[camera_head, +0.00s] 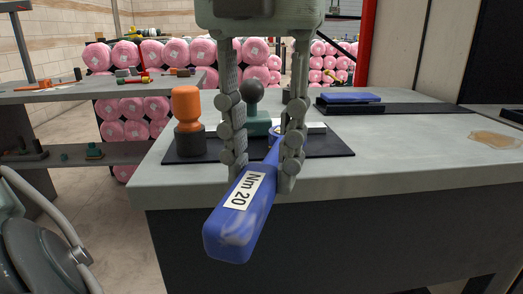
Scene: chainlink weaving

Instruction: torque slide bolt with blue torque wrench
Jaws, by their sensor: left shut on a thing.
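My left gripper (262,185) comes down from the top middle, with one finger on each side of the blue torque wrench (236,225). It is shut on the wrench. The wrench's thick blue handle, with a white label reading "Nm 20", points toward me past the front edge of the workbench. Its far end (276,135) lies over the black mat, between the fingers. A dark green part with a round ball knob (252,92) stands behind, seen between the fingers. I cannot make out the slide bolt; the wrench head and fingers cover that area. My right gripper is not in view.
An orange and black tool (187,122) stands on the black mat (335,146), left of the gripper. A blue flat item (350,98) lies at the back right. A tan sheet (494,140) lies far right. The bench top (410,145) between is clear.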

